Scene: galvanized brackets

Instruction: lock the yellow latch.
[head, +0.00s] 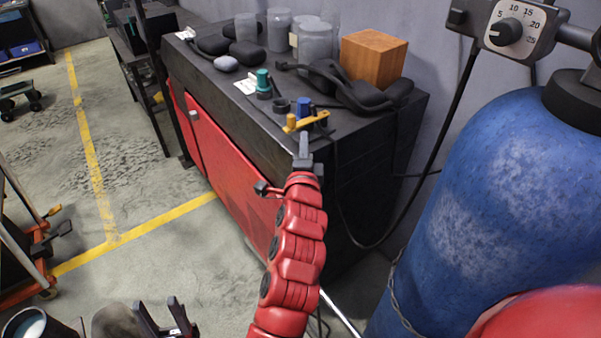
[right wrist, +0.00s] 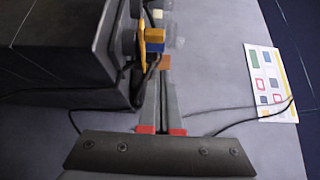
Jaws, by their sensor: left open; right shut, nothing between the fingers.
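The yellow latch (head: 308,121) is a flat bar at the front edge of the dark cabinet top, beside a blue knob (head: 304,107). In the right wrist view the latch (right wrist: 143,52) appears as a yellow strip next to the blue part (right wrist: 154,34), just past my fingertips. My right gripper (head: 304,138) is shut and empty, just in front of the latch; whether it touches cannot be told. It also shows in the right wrist view (right wrist: 165,80). My left gripper (head: 176,309) is open and empty, low at the left, far from the latch.
The cabinet (head: 228,150) has a red front. Its top holds a wooden block (head: 373,60), a black headset (head: 345,90), grey jars (head: 315,40) and a green-capped item (head: 263,80). A blue cylinder (head: 480,190) stands at the right. Dark cables hang beside the cabinet.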

